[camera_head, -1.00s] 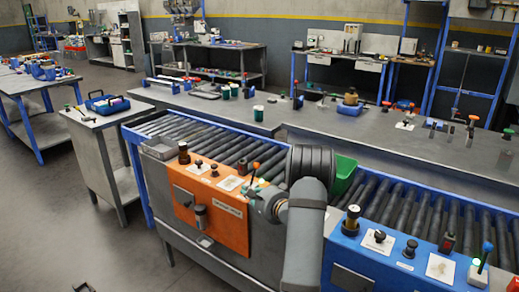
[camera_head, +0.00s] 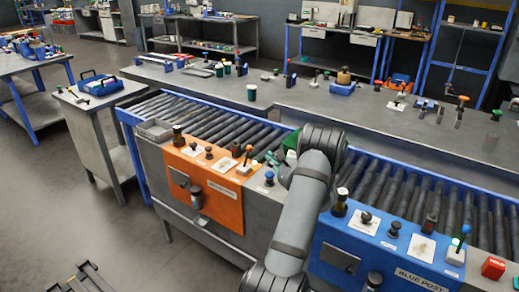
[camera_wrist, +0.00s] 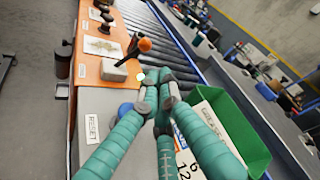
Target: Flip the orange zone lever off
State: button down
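The orange zone lever has an orange ball knob on a dark shaft (camera_head: 248,149). It stands at the right end of the orange panel (camera_head: 216,196). In the wrist view the lever's knob (camera_wrist: 145,44) leans right above a pale grey base (camera_wrist: 115,70), with a small green light lit beside it. My gripper (camera_head: 268,160), with teal fingers, is just right of the lever and apart from it. In the wrist view the fingertips (camera_wrist: 160,90) are drawn together, with nothing visible between them, below and right of the knob. My arm hides part of the console.
A dark post with a black knob (camera_wrist: 108,20) and other knobs stand along the orange panel. A green bin (camera_wrist: 232,130) is close right of my fingers. The roller conveyor (camera_head: 210,125) runs behind. The blue panel (camera_head: 375,250), with its own blue-tipped lever (camera_head: 464,234), is at right.

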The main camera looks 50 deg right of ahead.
aim_at(247, 156)
jog(key=p+x, duration=0.1)
jog(key=x, duration=0.8)
jog(key=shift+w+f+p, duration=0.15)
jog(key=shift+w+p, duration=0.05)
jog(key=shift+p, duration=0.2)
jog(key=shift+s+d+f+b, duration=0.1)
jog(key=shift+s+b, duration=0.05)
jog(key=shift+b, duration=0.45)
